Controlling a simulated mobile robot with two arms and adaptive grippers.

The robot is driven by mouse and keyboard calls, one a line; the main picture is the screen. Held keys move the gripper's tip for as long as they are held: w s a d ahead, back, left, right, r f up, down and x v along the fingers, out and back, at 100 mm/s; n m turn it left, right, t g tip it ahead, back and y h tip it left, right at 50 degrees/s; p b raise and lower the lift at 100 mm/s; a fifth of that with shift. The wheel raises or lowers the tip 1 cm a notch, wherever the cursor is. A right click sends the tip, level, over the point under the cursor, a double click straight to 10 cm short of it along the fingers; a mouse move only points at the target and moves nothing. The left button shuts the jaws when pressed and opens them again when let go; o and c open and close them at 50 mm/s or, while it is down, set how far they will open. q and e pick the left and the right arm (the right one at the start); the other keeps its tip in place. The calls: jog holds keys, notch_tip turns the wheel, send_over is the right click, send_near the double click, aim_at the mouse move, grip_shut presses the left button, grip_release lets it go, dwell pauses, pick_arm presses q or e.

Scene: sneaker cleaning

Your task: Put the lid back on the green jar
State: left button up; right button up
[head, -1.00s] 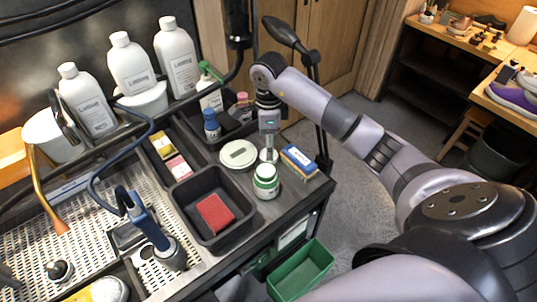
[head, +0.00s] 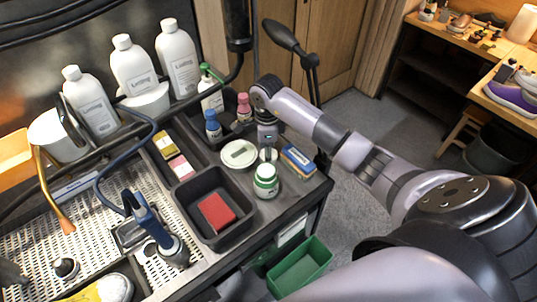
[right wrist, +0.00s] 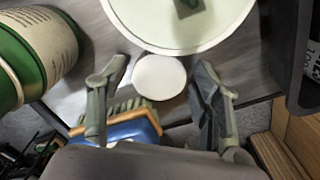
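The green jar (head: 265,181), with a white label band, stands upright near the right front corner of the worktop; in the right wrist view its side (right wrist: 38,48) shows at upper left. A small round white lid (right wrist: 159,77) lies flat on the worktop, and it also shows in the head view (head: 268,154) just behind the jar. My right gripper (right wrist: 158,95) points down over the lid. Its fingers are apart, one on each side of the lid in view, and hold nothing; contact cannot be told. My left gripper is not in view.
A larger white round tin (head: 239,154) sits left of the lid. A blue brush (head: 298,160) lies to the right. A black bin (head: 214,193) with a red block (head: 216,211) is left of the jar. A green crate (head: 300,267) sits below the worktop's edge.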

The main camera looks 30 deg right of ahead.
jog(key=c, duration=0.4)
jog(key=shift+c, duration=0.2)
jog(key=shift+w+r, duration=0.1)
jog(key=shift+r, duration=0.45)
notch_tip(320, 180, up, 19)
jog(key=shift+f+b, duration=0.1)
jog(key=shift+b, duration=0.85)
